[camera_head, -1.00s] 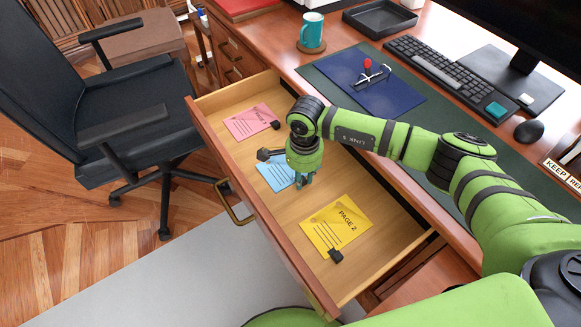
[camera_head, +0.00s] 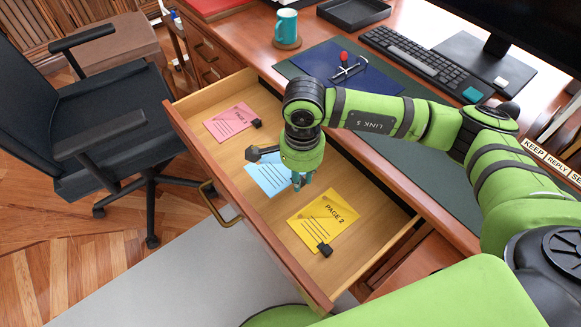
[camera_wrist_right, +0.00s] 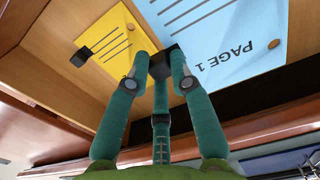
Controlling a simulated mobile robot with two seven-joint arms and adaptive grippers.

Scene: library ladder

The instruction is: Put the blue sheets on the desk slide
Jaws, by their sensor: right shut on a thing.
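The blue sheets (camera_head: 268,179), marked "PAGE 1" in the right wrist view (camera_wrist_right: 225,45), are in the open desk drawer, between a pink and a yellow set. My right gripper (camera_head: 300,180) is over their right end, its arm reaching in from the right. In the wrist view its fingers are shut on the black clip (camera_wrist_right: 160,66) of the blue sheets. I cannot tell whether the sheets are clear of the drawer floor. On the desk lies a flat dark blue board (camera_head: 345,78) with a metal bar and a red knob, possibly the desk slide. My left gripper is out of view.
Pink sheets (camera_head: 230,121) and yellow sheets (camera_head: 322,218), each with a black clip, lie in the drawer (camera_head: 205,160). A teal mug (camera_head: 286,26), keyboard (camera_head: 408,55) and black tray (camera_head: 353,12) stand around the board. A chair (camera_head: 95,125) is at left.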

